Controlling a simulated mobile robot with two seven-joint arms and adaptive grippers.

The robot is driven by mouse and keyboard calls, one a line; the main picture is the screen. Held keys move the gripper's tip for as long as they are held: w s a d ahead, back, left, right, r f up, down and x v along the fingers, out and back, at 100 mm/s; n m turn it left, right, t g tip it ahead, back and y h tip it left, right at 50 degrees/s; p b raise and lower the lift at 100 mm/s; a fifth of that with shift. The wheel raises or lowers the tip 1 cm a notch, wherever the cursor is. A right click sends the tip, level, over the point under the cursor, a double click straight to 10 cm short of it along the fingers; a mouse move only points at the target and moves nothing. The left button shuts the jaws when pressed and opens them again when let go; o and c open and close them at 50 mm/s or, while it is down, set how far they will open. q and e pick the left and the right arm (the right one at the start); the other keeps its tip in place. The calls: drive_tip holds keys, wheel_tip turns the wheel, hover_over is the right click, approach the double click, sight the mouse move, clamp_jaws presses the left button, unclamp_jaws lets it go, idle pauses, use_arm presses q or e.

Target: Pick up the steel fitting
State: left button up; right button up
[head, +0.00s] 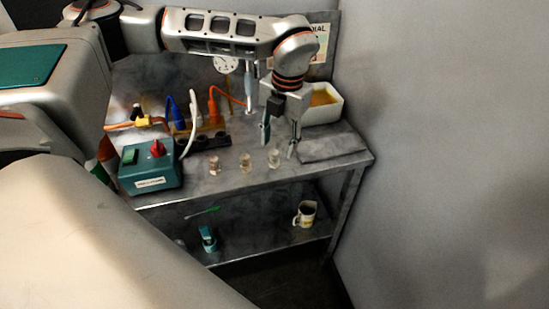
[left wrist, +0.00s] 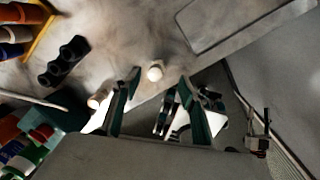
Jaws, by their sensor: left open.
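Three small cylindrical fittings stand in a row near the front edge of the steel bench. The pale grey one at the right, which looks like the steel fitting (head: 273,158), stands upright just below my left gripper (head: 279,144). The gripper points down, open and empty. In the left wrist view the steel fitting (left wrist: 155,73) shows between the open fingertips (left wrist: 160,77), apart from both. A yellowish fitting (head: 245,161) stands left of it, and a copper-coloured fitting (head: 214,165) farther left. My right gripper is out of view.
A teal box with a red knob (head: 157,148) and a dark holder (head: 206,141) stand to the left. A white tray (head: 335,112) stands behind right; a grey mat (head: 340,146) lies right. A mug (head: 305,214) is on the lower shelf.

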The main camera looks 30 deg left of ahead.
sight(275, 152)
use_arm(q)
drive_tip(key=f, duration=0.2)
drive_tip(key=a+f, duration=0.1)
drive_tip(key=f, duration=0.2)
drive_tip(key=shift+f, duration=0.1)
drive_tip(key=shift+s, duration=0.1)
drive_tip(key=c, duration=1.2)
